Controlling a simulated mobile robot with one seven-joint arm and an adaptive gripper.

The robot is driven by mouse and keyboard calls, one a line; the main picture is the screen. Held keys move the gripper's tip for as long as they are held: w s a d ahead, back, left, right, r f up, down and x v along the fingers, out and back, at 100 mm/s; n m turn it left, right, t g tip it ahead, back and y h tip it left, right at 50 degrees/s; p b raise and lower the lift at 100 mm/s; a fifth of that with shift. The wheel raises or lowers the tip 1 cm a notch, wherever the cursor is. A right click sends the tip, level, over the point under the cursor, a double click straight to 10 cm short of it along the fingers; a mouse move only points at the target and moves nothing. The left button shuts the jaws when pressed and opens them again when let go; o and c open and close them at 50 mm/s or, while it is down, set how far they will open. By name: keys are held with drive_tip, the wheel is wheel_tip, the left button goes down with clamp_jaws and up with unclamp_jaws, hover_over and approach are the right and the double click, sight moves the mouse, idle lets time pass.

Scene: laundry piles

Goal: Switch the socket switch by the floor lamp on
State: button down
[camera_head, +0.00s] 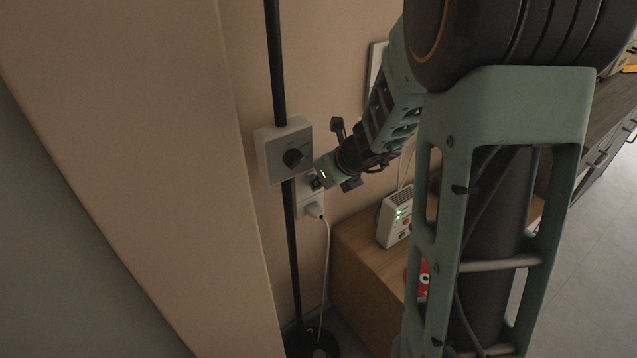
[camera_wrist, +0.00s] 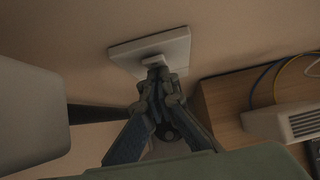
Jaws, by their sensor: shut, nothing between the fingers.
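The white socket plate (camera_head: 312,211) is on the wall behind the black floor lamp pole (camera_head: 277,60). A white plug with a cable sits in its lower part. In the wrist view the white plate (camera_wrist: 178,48) lies straight ahead of my gripper (camera_wrist: 155,72). The closed fingertips overlap the plate's small raised part, which looks like the switch; whether they touch it I cannot tell. In the head view my gripper (camera_head: 316,182) is at the plate's upper part and hides it. The switch's position cannot be made out.
A grey-white box with a black knob (camera_head: 272,150) is by the pole, close left of my gripper. A wooden cabinet (camera_head: 362,270) below right carries a white device with green lights (camera_head: 395,218). A wall panel (camera_head: 376,62) is partly hidden behind my arm.

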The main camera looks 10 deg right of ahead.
drive_tip(key=shift+r+p, duration=0.75)
drive_tip(key=shift+r, duration=0.15)
